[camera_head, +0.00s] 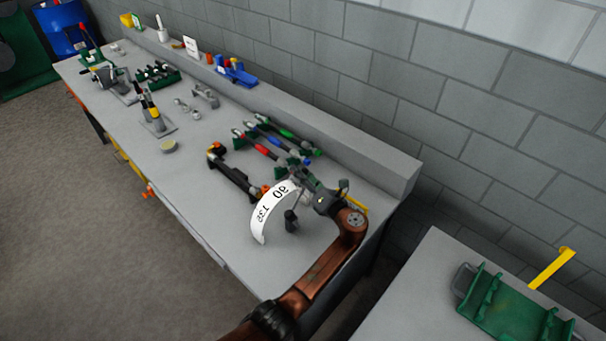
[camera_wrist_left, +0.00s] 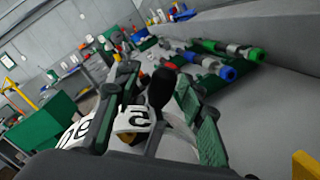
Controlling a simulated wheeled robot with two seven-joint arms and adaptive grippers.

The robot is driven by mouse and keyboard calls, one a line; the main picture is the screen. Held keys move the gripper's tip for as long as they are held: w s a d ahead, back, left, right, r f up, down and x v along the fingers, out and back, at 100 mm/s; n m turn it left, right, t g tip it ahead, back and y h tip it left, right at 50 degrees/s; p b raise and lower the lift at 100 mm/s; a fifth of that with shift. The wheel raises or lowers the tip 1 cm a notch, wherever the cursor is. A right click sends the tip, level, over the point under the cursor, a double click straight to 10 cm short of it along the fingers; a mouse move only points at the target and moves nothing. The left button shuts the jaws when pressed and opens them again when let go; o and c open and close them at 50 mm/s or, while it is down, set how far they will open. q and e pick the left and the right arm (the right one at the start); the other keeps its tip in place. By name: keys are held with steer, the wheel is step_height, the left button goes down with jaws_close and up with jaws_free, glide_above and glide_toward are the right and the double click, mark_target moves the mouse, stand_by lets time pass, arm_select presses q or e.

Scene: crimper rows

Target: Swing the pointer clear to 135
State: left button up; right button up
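The dial is a white curved scale (camera_head: 262,217) near the right end of the bench, with numbers that read like 90 and 135. It also shows in the left wrist view (camera_wrist_left: 133,121), partly behind my fingers. My left gripper (camera_head: 291,181) is above the dial's upper end, its fingers spread. In the left wrist view a black rounded handle (camera_wrist_left: 161,88), seemingly the pointer's, stands between the two fingers, with gaps visible beside it. A dark upright post (camera_head: 291,220) stands inside the arc. The pointer's own angle is hidden by my gripper. My right gripper is not in view.
Red, blue and green-handled tools (camera_head: 262,147) lie in a rack behind the dial. A black and orange tool (camera_head: 234,174) lies left of it. A raised ledge (camera_head: 340,150) runs along the bench back. A second table with a green tray (camera_head: 512,312) stands at right.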

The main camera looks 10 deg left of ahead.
arm_select(q)
jaws_close()
stand_by(0.4)
